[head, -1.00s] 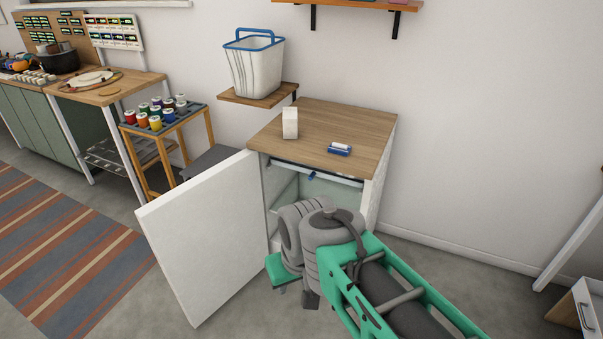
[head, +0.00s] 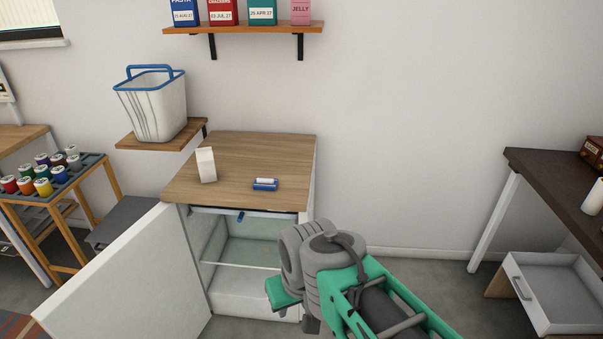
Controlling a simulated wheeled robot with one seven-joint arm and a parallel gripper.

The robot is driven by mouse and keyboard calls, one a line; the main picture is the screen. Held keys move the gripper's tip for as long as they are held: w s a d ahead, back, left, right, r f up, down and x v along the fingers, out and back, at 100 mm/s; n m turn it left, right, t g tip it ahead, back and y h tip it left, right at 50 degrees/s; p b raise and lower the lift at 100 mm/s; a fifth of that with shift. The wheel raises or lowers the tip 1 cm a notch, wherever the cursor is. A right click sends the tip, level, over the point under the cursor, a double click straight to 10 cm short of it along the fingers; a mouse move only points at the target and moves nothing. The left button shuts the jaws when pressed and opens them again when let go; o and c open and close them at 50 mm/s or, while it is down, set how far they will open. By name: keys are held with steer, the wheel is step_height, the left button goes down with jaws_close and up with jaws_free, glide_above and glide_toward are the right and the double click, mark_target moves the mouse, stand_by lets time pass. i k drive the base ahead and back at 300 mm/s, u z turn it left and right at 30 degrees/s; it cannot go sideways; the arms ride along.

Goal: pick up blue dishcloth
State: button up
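No cloth can be clearly made out. A small blue-and-white item (head: 265,184) lies on the wooden top of an open cabinet; I cannot tell whether it is a folded dishcloth. A tiny blue piece (head: 240,216) shows at the cabinet's upper front edge, also too small to identify. My gripper (head: 285,293) is at the lower middle, in front of the cabinet's right side as seen here. My grey and green arm links hide most of it, and its fingers cannot be made out.
The cabinet (head: 213,293) has its white door (head: 125,275) swung open to the left. A white carton (head: 206,165) stands on its top. A basket (head: 152,105) sits on a small wall shelf. A dark desk (head: 550,185) and open drawer (head: 530,290) are at right.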

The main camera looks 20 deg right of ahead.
mark_target(266, 183)
steer(key=z, duration=0.3)
steer(key=i, duration=0.85)
steer(key=u, duration=0.55)
steer(key=i, duration=0.55)
steer(key=u, duration=0.55)
